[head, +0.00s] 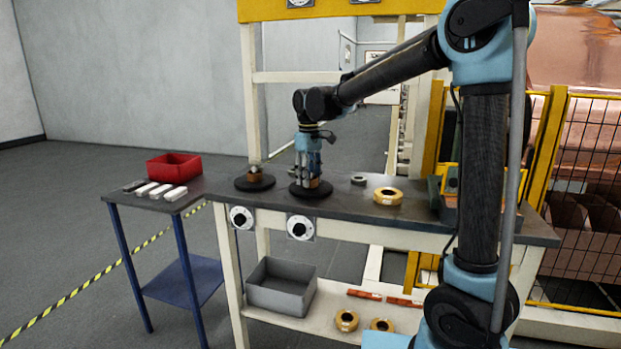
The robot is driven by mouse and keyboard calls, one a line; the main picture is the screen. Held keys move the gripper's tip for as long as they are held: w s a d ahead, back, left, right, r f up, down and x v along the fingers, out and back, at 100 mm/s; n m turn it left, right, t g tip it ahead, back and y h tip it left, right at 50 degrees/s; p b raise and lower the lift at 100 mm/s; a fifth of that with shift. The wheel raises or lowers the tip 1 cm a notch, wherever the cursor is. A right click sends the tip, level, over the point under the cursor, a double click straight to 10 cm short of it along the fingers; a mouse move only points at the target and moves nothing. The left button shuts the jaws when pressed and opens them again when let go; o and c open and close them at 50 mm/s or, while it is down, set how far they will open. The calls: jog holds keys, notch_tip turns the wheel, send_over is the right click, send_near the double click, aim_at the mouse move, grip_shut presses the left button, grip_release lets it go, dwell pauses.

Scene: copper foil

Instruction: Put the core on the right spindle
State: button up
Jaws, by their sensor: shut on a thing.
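The right spindle (322,191) is a black round base on the workbench. My gripper (309,182) points down over it, shut on a small brown core (315,183) low at the base. The fingers hide much of the core and the spindle's post. I cannot tell whether the core rests on the base or is held slightly above it. The left spindle (264,183) is a similar black base to the left, with a brown core and a short post at its centre.
A gold roll (388,203) and a small grey ring (358,180) lie right of my gripper on the bench (420,221). A side table at left holds a red bin (173,164) and several pale bars. A grey bin (281,290) and more rolls are on the shelf below.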

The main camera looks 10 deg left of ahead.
jog(key=o, duration=0.7)
notch_tip(320, 180, up, 12)
jog(key=shift+r, duration=0.1)
dwell(0.3)
jog(key=shift+s, duration=0.1)
